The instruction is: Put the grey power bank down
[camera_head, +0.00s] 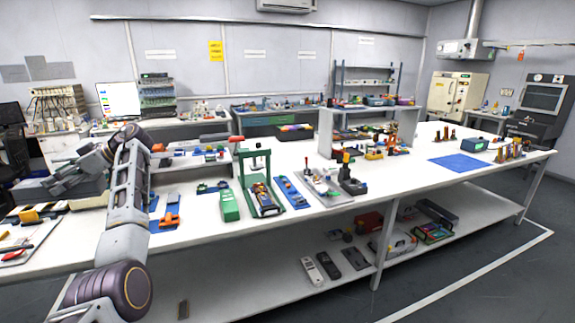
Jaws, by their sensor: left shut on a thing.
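My left gripper (62,184) is at the left side of the view, over the left end of the long white bench (285,222). My arm rises from the bottom left and bends back down to the left toward it. The gripper is shut on a dark grey block, which I take as the grey power bank (30,191). It is small in view and partly covered by the fingers. I cannot tell whether it touches anything below. My right gripper is not in view.
A green press frame (241,180), a green box (229,206) and blue mats stand mid-bench. Loose tools lie at the left front. Several devices sit on the lower shelf (280,290).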

